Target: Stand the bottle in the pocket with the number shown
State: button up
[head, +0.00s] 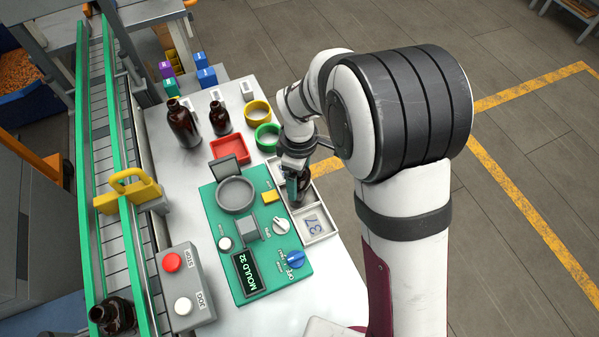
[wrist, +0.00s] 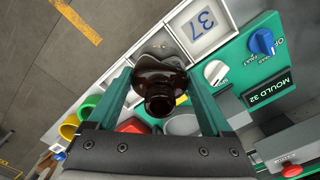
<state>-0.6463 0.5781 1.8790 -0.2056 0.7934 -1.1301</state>
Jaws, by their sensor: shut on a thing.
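My gripper (head: 296,178) is shut on an amber bottle (wrist: 160,82); in the wrist view its neck and mouth face the camera between the teal fingers. In the head view the bottle is mostly hidden by the gripper, at the white pocket tray (head: 333,232). I cannot tell whether it touches the tray floor. The nearest tray pocket shows a blue 37 (head: 314,224), also seen in the wrist view (wrist: 206,20), and no bottle is in it. The number in the pocket by the gripper is hidden. The display (head: 246,272) reads MOULD 32.
The green panel (head: 215,215) with knobs and a round holder lies left of the tray. Two amber bottles (head: 183,123) (head: 221,118) stand at the back, near a red tray (head: 231,149) and yellow and green rings. Another bottle (head: 113,316) is on the conveyor.

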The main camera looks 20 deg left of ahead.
jog(key=shift+f, duration=0.15)
jog(key=o, duration=1.4)
notch_tip(320, 180, up, 12)
jog(key=shift+r, duration=0.2)
jog(key=s+d+r+m, duration=0.2)
jog(key=d+m, duration=0.2)
jog(key=d, duration=0.2)
jog(key=s+d+r+m, duration=0.2)
jog(key=s+d+m, duration=0.1)
jog(key=d+m, duration=0.2)
jog(key=s+d+m, duration=0.3)
jog(key=s+m, duration=0.1)
jog(key=m, duration=0.1)
jog(key=s+d+f+m+y, duration=0.1)
jog(key=s+d+m, duration=0.2)
jog(key=s+m, duration=0.1)
jog(key=s+d+m, duration=0.3)
jog(key=s+m, duration=0.2)
jog(key=shift+s+f+m+y, duration=0.15)
jog(key=shift+f+m+y, duration=0.15)
jog(key=shift+y, duration=0.1)
